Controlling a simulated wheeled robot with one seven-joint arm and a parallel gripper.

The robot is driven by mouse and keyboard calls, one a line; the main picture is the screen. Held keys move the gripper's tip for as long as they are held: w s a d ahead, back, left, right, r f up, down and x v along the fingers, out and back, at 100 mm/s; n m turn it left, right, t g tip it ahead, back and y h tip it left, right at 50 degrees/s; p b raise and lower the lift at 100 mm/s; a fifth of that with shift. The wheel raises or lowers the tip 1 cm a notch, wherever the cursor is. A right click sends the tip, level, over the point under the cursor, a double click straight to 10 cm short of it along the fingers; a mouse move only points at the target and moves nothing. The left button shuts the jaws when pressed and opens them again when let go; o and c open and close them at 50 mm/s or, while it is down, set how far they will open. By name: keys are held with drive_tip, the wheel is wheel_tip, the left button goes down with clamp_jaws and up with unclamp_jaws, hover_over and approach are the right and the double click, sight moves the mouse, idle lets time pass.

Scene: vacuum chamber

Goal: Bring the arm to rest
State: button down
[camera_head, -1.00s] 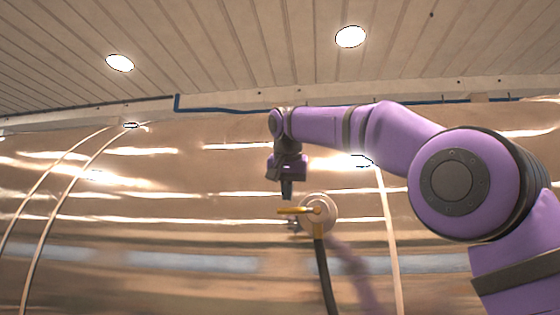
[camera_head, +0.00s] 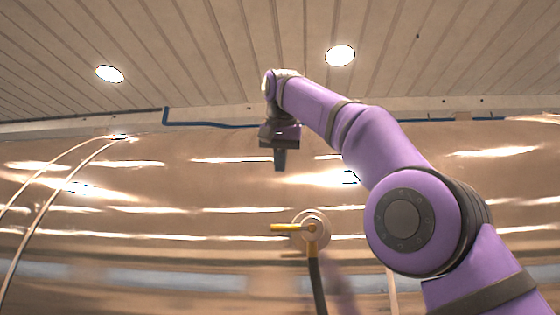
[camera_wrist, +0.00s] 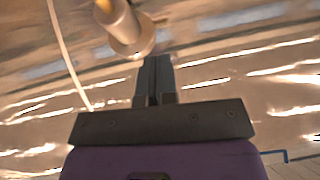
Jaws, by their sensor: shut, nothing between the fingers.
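My gripper (camera_head: 280,166) hangs from my purple arm in the upper middle of the head view, pointing down. It is in front of the shiny curved metal wall, above and a little left of a round fitting (camera_head: 318,222) with a yellow handle (camera_head: 288,227). In the wrist view my gripper (camera_wrist: 154,62) shows its two dark fingers shut together with nothing between them. The fitting (camera_wrist: 128,32) shows beyond the fingertips at the top, apart from them.
A dark hose (camera_head: 317,285) hangs down from the fitting. The curved metal wall (camera_head: 120,235) fills the lower background, with pale curved lines at left. A blue pipe (camera_head: 205,123) runs along its top edge. The space around my gripper looks clear.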

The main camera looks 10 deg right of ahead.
drive_tip(key=shift+s+r, duration=0.2)
idle(0.6)
drive_tip(key=s+d+f+n, duration=0.3)
drive_tip(key=s+d+f, duration=0.7)
drive_tip(key=s+f, duration=0.3)
drive_tip(key=s+d+f, duration=0.1)
drive_tip(key=s+f, duration=0.5)
drive_tip(key=f, duration=0.4)
drive_tip(key=s+d+f, duration=0.2)
drive_tip(key=s+f, duration=0.4)
drive_tip(key=f, duration=0.4)
drive_tip(key=s+d+f+n+g+y, duration=0.1)
drive_tip(key=s+d+f, duration=0.1)
drive_tip(key=s+f, duration=0.4)
wheel_tip(320, 180, down, 5)
drive_tip(key=shift+s+d, duration=0.25)
